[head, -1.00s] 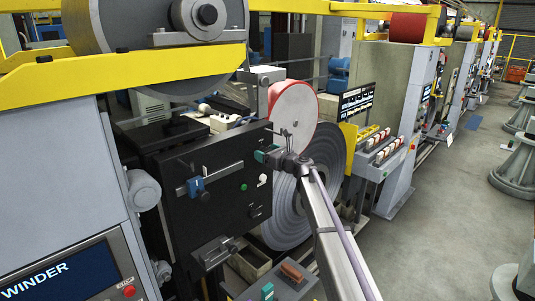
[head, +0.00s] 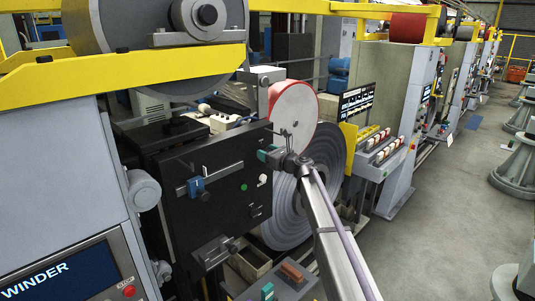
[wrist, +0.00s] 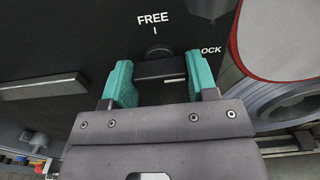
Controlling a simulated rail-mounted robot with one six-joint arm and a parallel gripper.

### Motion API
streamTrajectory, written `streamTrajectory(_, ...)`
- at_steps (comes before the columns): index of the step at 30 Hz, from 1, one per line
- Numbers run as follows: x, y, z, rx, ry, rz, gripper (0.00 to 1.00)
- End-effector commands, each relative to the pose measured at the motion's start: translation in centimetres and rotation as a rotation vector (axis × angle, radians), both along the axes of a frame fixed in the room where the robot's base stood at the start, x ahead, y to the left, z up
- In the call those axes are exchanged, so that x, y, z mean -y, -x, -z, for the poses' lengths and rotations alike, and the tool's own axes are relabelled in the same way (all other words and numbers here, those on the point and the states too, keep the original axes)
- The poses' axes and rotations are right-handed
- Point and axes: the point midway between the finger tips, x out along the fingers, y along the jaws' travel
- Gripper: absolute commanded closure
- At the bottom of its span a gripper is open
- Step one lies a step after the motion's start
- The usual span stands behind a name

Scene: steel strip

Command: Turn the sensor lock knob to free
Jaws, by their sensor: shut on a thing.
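The sensor lock knob (wrist: 158,67) is a dark knob with a bar-shaped grip, on the black panel below the word FREE (wrist: 153,20). The word LOCK (wrist: 211,50), partly covered, is to its right. My gripper (wrist: 160,75) has its teal fingers on either side of the knob's bar and is shut on it. A short white mark shows on the bar's front, right of centre; I cannot tell clearly where the knob points. In the head view my gripper (head: 268,155) is at the panel's upper right edge, and the knob is hidden there.
A large grey roll (head: 285,218) and a red-edged disc (head: 292,112) stand close by on the right. The aisle floor (head: 440,230) is clear.

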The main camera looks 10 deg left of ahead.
Motion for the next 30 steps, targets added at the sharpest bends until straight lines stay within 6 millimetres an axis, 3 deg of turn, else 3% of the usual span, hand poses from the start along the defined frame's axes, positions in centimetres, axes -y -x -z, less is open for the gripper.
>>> streamTrajectory(11,0.02,0.04,0.03,0.18,0.147,-0.001,0.71)
streamTrajectory(30,0.02,0.07,0.05,0.649,0.532,-0.001,0.71)
